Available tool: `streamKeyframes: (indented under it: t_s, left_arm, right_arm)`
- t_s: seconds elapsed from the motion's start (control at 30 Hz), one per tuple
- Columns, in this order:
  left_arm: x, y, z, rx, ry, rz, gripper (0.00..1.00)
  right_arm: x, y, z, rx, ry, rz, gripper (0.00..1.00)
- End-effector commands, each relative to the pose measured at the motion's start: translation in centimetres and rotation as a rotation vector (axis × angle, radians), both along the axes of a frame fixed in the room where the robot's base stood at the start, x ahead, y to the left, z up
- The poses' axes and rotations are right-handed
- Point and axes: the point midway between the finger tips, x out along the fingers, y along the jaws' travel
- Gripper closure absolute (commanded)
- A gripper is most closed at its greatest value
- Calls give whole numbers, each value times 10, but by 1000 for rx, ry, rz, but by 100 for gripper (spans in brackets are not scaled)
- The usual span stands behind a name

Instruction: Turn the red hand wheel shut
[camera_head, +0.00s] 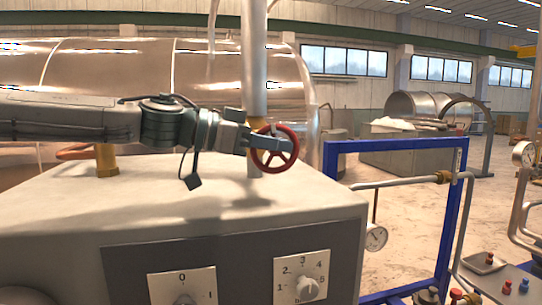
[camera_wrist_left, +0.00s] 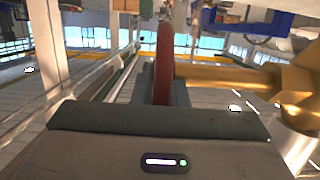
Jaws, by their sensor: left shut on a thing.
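The red hand wheel (camera_head: 293,157) is on the vertical metal pipe (camera_head: 254,60), above the grey cabinet top. My left gripper (camera_head: 284,146) reaches in from the left and is shut on the wheel's rim. In the left wrist view, the red rim (camera_wrist_left: 164,62) stands edge-on between the fingers of the left gripper (camera_wrist_left: 162,88), with the brass valve stem (camera_wrist_left: 225,77) running off to the right. The fingers hide part of the wheel in the head view. My right gripper is not in view.
The grey cabinet (camera_head: 240,215) below carries two dials on its front. An orange-handled brass valve (camera_head: 106,160) stands on it at left. A blue frame (camera_head: 335,200) with a pressure gauge (camera_head: 376,238) stands to the right. A large shiny cylinder (camera_head: 200,65) lies behind.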

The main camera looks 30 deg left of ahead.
Motion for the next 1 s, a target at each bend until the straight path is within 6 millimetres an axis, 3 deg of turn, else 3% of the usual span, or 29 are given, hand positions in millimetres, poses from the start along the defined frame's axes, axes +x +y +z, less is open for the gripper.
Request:
streamKeyframes:
  t_s: [0.23,0.6,0.63,0.73,1.0]
  left_arm:
    - [1,-2,-2,91,105,-1,100]
    - [0,-2,-4,104,125,-1,100]
    - [0,-2,-4,104,125,-1,85]
    - [0,-2,-4,104,125,-1,66]
    - [0,-1,-3,102,122,1,65]
  right_arm:
    - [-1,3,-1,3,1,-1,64]
    - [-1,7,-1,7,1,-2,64]
    - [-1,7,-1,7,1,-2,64]
    - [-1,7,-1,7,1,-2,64]
    - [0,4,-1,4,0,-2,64]
